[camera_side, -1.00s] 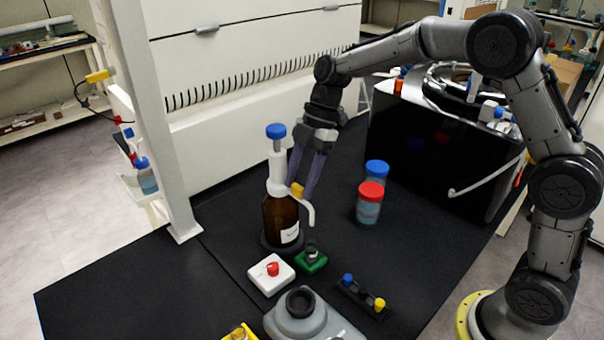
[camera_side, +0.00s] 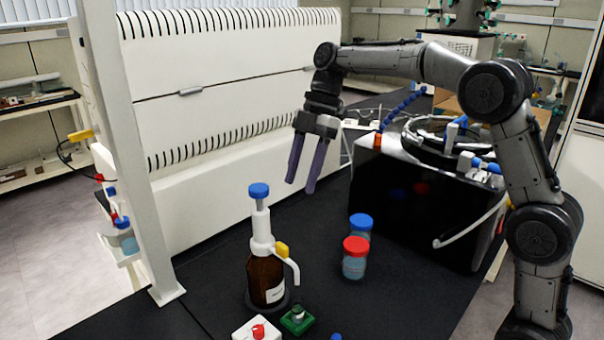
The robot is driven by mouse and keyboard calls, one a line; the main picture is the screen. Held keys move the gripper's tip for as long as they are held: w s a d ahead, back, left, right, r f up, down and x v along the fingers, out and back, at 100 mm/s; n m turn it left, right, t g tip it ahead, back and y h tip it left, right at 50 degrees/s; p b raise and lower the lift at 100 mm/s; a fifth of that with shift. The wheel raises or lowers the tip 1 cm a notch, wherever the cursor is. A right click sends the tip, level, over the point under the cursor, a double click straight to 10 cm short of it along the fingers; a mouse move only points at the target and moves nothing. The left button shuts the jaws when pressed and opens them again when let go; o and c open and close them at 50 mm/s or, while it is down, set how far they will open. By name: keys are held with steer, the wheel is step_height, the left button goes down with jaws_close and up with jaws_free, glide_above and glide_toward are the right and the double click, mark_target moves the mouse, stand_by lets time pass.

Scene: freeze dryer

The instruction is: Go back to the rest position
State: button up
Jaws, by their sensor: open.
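My gripper (camera_side: 301,187) is raised above the black bench and points downward. Its two purple fingers are apart with nothing between them. It is above and to the right of the brown dispenser bottle (camera_side: 265,280), clear of it. The bottle stands upright with a white pump, a blue top and a yellow part by its spout. My arm reaches in from the right.
A red-capped jar (camera_side: 355,260) and a blue-capped jar (camera_side: 360,224) stand right of the bottle. The black freeze dryer (camera_side: 405,205) is behind them. A white post (camera_side: 125,150) rises at left.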

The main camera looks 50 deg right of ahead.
steer(key=s+r+m+t+h, duration=0.15)
steer(key=s+r, duration=0.25)
steer(key=s, duration=0.4)
steer(key=s+r+m+t, duration=0.1)
steer(key=s+r+t, duration=0.15)
steer(key=s, duration=0.55)
steer(key=s+d+f+m+t+h, duration=0.1)
steer(key=s+d+f+m+h, duration=0.2)
steer(key=s+f+m, duration=0.9)
steer(key=m, duration=0.3)
steer(key=shift+d+m+t, duration=0.3)
steer(key=shift+d+m, duration=0.05)
